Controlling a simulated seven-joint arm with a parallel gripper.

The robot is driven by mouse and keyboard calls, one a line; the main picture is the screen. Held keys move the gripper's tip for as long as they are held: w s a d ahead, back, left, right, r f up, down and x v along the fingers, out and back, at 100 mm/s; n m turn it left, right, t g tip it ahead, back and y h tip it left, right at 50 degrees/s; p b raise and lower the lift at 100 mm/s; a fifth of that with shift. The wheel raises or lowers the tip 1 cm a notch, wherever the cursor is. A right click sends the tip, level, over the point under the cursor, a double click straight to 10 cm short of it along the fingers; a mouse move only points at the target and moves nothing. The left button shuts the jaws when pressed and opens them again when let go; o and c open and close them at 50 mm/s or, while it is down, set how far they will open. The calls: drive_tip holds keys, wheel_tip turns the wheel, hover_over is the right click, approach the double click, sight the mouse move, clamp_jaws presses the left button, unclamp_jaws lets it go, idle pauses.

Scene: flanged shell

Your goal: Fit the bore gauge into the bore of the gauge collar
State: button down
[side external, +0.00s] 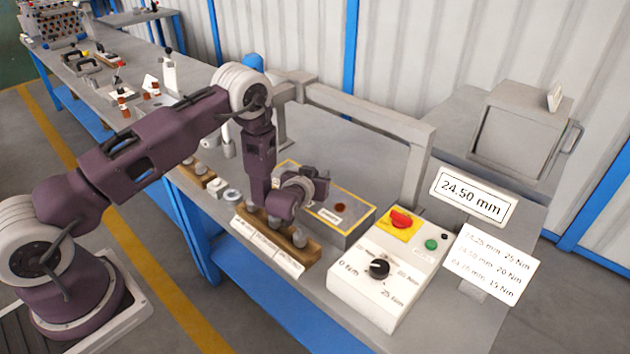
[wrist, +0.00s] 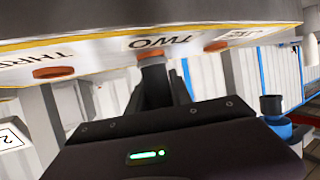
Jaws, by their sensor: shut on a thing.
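My gripper (side external: 318,182) is low over the grey yellow-edged box (side external: 352,233) in the side external view. In the wrist view its dark fingers (wrist: 155,88) are shut on a small grey cylindrical piece (wrist: 152,66), which looks like the bore gauge. Its end is in line with the middle orange-brown disc by the label TWO. I cannot tell whether it touches the box or is in a bore. A wooden rack (side external: 312,252) with several grey round-topped pieces stands in front. A pale ring (side external: 232,194) lies left of the rack; I cannot tell if it is the gauge collar.
A white control box (side external: 378,290) with a red knob, green button and dial stands right of the rack. Signs read 24.50 mm (side external: 472,197) and list sizes with torques (side external: 490,265). A grey frame (side external: 370,112) arches behind the box.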

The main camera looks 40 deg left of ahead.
wheel_tip(320, 180, up, 10)
drive_tip(key=f, duration=0.1)
drive_tip(key=s+a, duration=1.4)
drive_tip(key=a, duration=0.3)
drive_tip(key=shift+a+f, duration=0.2)
drive_tip(key=shift+a, duration=0.05)
drive_tip(key=shift+f, duration=2.9)
drive_tip(key=shift+f, duration=2.3)
drive_tip(key=c, duration=1.1)
unclamp_jaws()
